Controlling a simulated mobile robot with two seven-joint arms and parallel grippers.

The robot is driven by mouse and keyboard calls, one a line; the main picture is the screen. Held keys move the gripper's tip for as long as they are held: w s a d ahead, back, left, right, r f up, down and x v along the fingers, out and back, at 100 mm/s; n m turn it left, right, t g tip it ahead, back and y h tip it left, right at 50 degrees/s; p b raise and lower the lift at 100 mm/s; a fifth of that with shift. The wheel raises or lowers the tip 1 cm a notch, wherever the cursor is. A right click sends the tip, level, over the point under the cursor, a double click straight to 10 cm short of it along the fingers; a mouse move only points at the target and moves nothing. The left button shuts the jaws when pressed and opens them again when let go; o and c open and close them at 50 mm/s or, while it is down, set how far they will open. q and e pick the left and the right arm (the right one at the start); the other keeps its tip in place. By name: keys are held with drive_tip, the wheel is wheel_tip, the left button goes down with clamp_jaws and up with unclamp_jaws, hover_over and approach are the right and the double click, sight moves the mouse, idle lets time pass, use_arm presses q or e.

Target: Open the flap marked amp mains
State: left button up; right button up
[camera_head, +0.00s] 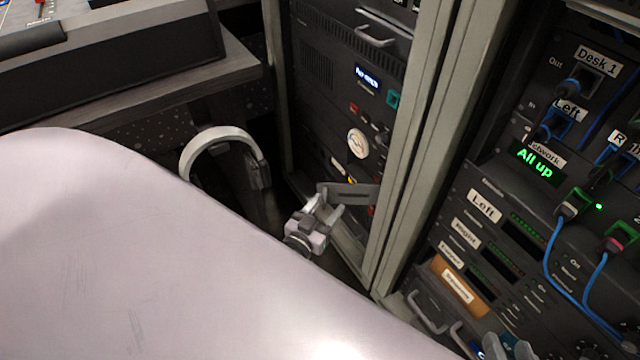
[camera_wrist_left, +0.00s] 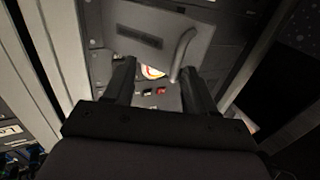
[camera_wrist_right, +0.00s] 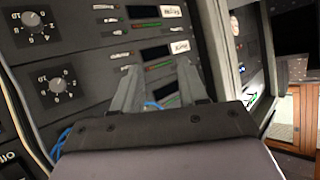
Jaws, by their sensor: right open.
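No flap label reading amp mains can be made out. In the left wrist view a grey plate (camera_wrist_left: 135,38) with a dark slot and a curved bar handle (camera_wrist_left: 182,52) covers part of a yellow and red marking. In the head view a grey plate (camera_head: 352,193) juts from the lower middle rack; it may be this flap. My left gripper (camera_head: 325,218) is there; in the left wrist view (camera_wrist_left: 158,75) its fingers are apart, with the handle close by the right fingertip. Contact is unclear. My right gripper (camera_wrist_right: 160,75) is open and empty, facing a rack with knobs.
The right rack (camera_head: 405,185) has a grey frame, blue cables (camera_head: 555,265), and an orange labelled panel (camera_head: 458,287). A desk (camera_head: 150,88) stands at the upper left. A pale part of my own body hides the lower left of the head view.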

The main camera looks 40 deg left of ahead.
use_arm(q)
drive_tip(key=shift+w+d+r, duration=0.15)
drive_tip(key=shift+d, duration=0.4)
drive_tip(key=s+p, duration=0.2)
drive_tip(key=s, duration=0.5)
drive_tip(key=shift+s+a, duration=0.2)
drive_tip(key=shift+a, duration=0.1)
use_arm(e)
drive_tip(key=shift+s+d+r+h, duration=0.1)
drive_tip(key=shift+s+d+h, duration=0.15)
drive_tip(key=shift+d, duration=0.15)
drive_tip(key=shift+s+d+r+h, duration=0.15)
drive_tip(key=shift+d+h, duration=0.1)
drive_tip(key=shift+d, duration=0.15)
